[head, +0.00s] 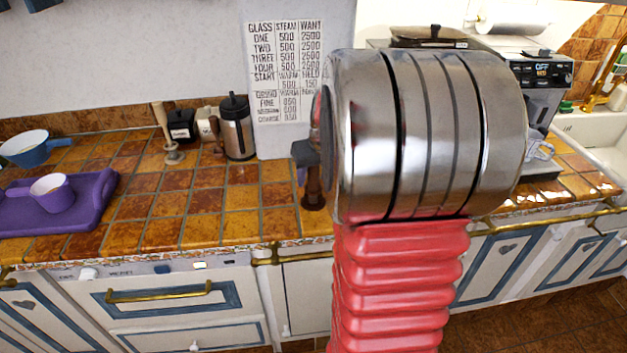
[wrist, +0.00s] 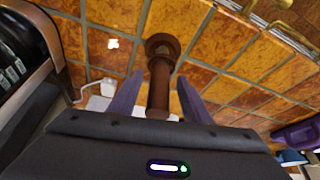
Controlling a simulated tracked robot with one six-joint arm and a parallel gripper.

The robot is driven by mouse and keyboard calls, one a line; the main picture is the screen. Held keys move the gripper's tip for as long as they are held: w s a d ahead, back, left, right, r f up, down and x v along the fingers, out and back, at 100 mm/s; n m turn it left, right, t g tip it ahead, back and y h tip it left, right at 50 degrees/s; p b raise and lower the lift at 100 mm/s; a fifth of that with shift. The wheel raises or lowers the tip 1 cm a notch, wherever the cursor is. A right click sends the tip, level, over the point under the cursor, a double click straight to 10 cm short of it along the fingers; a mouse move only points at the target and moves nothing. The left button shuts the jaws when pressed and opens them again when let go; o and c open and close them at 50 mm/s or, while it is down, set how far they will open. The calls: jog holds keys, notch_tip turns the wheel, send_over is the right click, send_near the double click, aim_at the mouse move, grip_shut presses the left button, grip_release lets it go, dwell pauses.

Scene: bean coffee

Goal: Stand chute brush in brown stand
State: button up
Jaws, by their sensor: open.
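A brown upright shaft rises from a round brown ring-shaped base (wrist: 162,45) in the wrist view. In the head view the brown piece (head: 314,192) stands near the counter's front edge. I cannot tell where the brown stand ends and the chute brush begins, as both would be brown here. My gripper (wrist: 158,95) is open, with one finger on each side of the shaft and visible gaps to it. In the head view my gripper (head: 303,165) is directly above the base, partly hidden by my arm.
A pale-handled tool on a round base (head: 172,153) stands further left. A purple tray (head: 100,195) with a purple cup (head: 50,188) is at left. An espresso machine (head: 545,90) stands at right.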

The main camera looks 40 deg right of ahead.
jog(key=shift+r, duration=0.1)
jog(key=v, duration=1.3)
jog(key=shift+s+r, duration=0.2)
jog(key=shift+r, duration=0.05)
dwell(0.3)
jog(key=s+a+f+n, duration=0.1)
jog(key=s+a, duration=0.2)
jog(key=a, duration=0.7)
jog(key=s+a+f+n+t+y, duration=0.1)
jog(key=s+a, duration=0.3)
jog(key=a, duration=0.5)
jog(key=s+a+f+n, duration=0.2)
jog(key=s+a, duration=0.2)
jog(key=a, duration=0.6)
jog(key=shift+a+f+y, duration=0.25)
jog(key=shift+a+y, duration=0.05)
jog(key=shift+a, duration=0.05)
